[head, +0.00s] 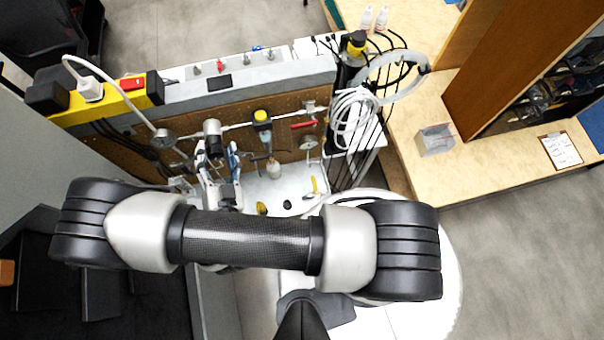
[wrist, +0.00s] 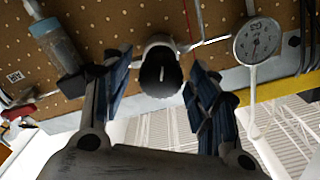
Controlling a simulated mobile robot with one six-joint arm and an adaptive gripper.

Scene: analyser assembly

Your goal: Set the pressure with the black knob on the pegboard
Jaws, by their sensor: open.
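The black knob (wrist: 159,71) with its pale metal collar sits on a regulator fixed to the brown pegboard (wrist: 105,20). In the wrist view it is between the two blue-padded fingers of my gripper (wrist: 160,84), with a gap showing on each side. The fingers are open and hold nothing. In the head view my gripper (head: 217,160) is in front of the pegboard (head: 286,132), just below the knob's regulator (head: 212,128). A round pressure gauge (wrist: 257,42) hangs to the right of the knob in the wrist view; its reading is too small to tell.
A yellow-topped unit (head: 262,119) and a red-handled valve (head: 303,124) are right of the knob in the head view. A clear-bowled unit (wrist: 60,48) is close to my left finger in the wrist view. A coiled white hose (head: 352,118) hangs at the board's right end.

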